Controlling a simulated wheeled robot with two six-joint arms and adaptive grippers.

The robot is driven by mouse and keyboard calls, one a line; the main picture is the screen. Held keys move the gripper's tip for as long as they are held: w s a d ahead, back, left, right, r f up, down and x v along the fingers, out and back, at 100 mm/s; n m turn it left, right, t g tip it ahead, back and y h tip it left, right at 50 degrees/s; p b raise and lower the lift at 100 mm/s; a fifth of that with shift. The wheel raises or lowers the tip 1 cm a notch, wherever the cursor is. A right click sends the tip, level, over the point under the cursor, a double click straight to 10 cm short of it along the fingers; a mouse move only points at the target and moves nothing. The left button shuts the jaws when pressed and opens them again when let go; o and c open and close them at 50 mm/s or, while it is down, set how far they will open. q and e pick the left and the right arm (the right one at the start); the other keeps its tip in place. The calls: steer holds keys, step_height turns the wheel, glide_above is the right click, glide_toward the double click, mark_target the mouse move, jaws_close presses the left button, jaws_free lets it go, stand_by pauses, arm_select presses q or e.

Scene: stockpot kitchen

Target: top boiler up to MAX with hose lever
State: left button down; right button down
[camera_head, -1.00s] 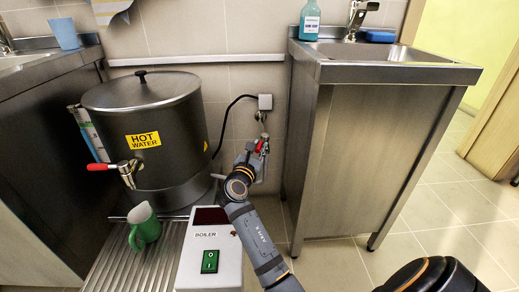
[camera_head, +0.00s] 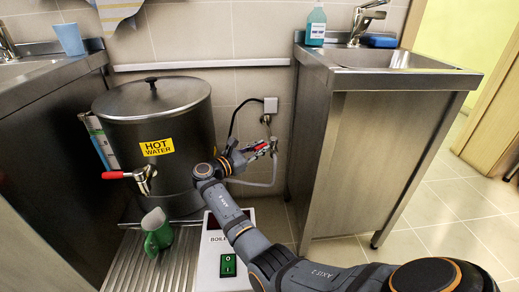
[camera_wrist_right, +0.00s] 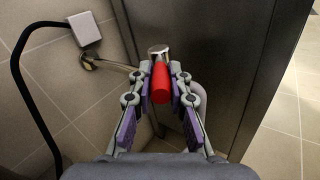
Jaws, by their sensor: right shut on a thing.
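The large dark boiler (camera_head: 188,112) with a yellow HOT WATER label stands at left, lid on. A sight gauge (camera_head: 98,142) runs down its left side; its level and marks are too small to read. The red hose lever (camera_head: 261,148) is at the wall valve, right of the boiler. My right gripper (camera_head: 258,150) reaches it from the left. In the right wrist view the red lever (camera_wrist_right: 160,82) sits between the fingers of my right gripper (camera_wrist_right: 160,92), which is shut on it. My left gripper is out of view.
A steel sink cabinet (camera_head: 385,150) stands close to the right of the valve.

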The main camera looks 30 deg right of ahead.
steer(key=shift+w, duration=0.1)
stand_by(0.3)
steer(key=c, duration=1.3)
jaws_free()
steer(key=a, duration=0.5)
steer(key=s+a, duration=0.1)
steer(key=a, duration=0.1)
steer(key=shift+a, duration=0.2)
